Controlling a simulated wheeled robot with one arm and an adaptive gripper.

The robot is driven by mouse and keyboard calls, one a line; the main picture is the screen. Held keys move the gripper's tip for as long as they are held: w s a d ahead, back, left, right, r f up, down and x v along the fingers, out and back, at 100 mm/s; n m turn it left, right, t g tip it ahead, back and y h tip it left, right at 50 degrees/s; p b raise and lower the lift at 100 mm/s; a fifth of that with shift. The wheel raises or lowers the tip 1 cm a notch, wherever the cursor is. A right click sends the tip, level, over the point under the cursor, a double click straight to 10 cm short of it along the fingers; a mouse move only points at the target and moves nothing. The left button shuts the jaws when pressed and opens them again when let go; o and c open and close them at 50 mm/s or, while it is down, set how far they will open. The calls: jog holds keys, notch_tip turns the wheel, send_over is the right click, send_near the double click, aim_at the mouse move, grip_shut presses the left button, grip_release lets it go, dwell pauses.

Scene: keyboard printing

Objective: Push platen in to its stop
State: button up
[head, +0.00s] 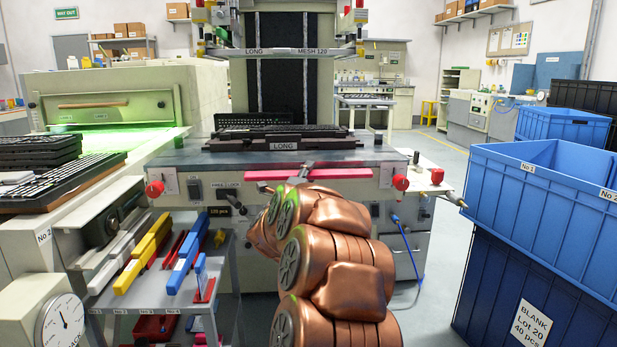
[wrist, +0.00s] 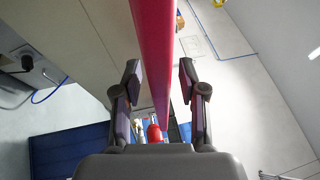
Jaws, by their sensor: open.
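The platen (head: 230,149) is a dark plate on the front of the cream printing machine, with a LONG label and black keyboards on it. A pink-red bar (head: 345,173) runs along the machine's front edge below it. In the wrist view the red bar (wrist: 152,45) passes between the two fingers of my gripper (wrist: 160,75). The fingers are open, with a gap on each side of the bar. In the head view my gripper is mostly hidden behind my copper arm, close to the bar. The platen's stop cannot be made out.
Red knobs (head: 401,183) stand at the machine's front corners. A tool cart (head: 165,305) with yellow, blue and red tools is at lower left. Blue crates (head: 535,200) are stacked at right. A stack of black keyboards (head: 40,152) lies at left. Floor shows between machine and crates.

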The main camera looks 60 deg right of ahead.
jog(key=shift+c, duration=0.4)
grip_shut()
